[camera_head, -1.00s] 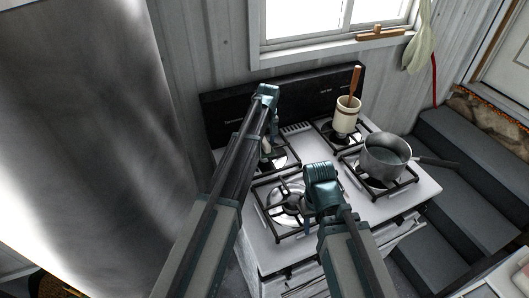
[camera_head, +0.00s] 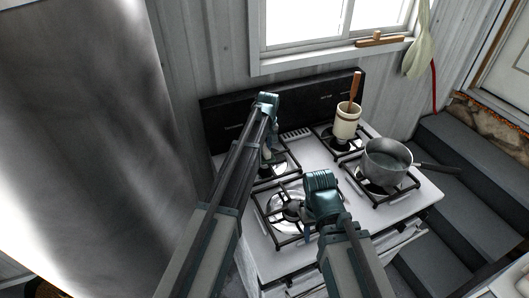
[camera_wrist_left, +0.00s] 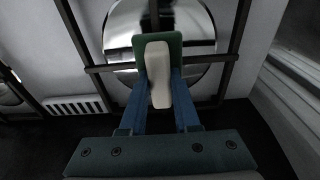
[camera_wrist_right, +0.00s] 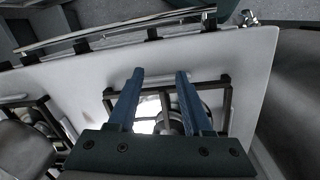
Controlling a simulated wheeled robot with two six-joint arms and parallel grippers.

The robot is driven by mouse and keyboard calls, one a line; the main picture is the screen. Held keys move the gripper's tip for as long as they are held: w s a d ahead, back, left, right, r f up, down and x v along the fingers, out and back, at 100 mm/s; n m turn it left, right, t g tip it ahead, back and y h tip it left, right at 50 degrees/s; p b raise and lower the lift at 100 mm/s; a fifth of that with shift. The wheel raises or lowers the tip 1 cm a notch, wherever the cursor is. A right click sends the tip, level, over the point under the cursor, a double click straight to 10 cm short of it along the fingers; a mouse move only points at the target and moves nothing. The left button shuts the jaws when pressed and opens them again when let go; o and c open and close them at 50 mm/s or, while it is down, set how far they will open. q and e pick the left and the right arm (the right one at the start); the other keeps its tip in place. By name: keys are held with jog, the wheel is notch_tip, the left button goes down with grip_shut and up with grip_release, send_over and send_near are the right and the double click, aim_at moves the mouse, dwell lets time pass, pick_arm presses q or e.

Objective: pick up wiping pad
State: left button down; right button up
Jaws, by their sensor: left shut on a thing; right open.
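The wiping pad has a white handle (camera_wrist_left: 158,72) and a dark green base (camera_wrist_left: 175,42), seen in the left wrist view. My left gripper (camera_wrist_left: 160,85) is shut on its white handle, with one blue finger on each side, over the round metal burner pan at the back left of the stove. In the head view my left wrist and fingers mostly hide the pad. My right gripper (camera_wrist_right: 160,74) is open and empty above the front left burner, its fingers spread apart.
The white stove top (camera_head: 310,160) carries black burner grates. A grey saucepan (camera_head: 388,160) sits on the front right burner. A cream crock (camera_head: 346,122) with a wooden utensil stands at the back right. A dark back panel (camera_head: 225,115) rises behind, and grey steps (camera_head: 460,150) lie to the right.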

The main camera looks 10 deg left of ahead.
pick_arm(q)
jog(key=shift+r, duration=0.1)
pick_arm(e)
jog(key=shift+r, duration=0.1)
pick_arm(q)
notch_tip(320, 180, up, 2)
jog(key=shift+p, duration=1.15)
jog(key=shift+r+p, duration=0.95)
jog(key=s+d, duration=0.3)
jog(key=s, duration=1.2)
jog(key=shift+s+r+p, duration=0.35)
jog(key=shift+r+p, duration=0.05)
jog(key=shift+r, duration=0.05)
pick_arm(e)
notch_tip(320, 180, up, 5)
jog(key=shift+f, duration=0.1)
pick_arm(q)
jog(key=shift+d, duration=0.1)
jog(key=c, duration=1.2)
grip_release()
grip_shut()
jog(key=shift+f, duration=0.15)
pick_arm(e)
jog(key=shift+f, duration=0.15)
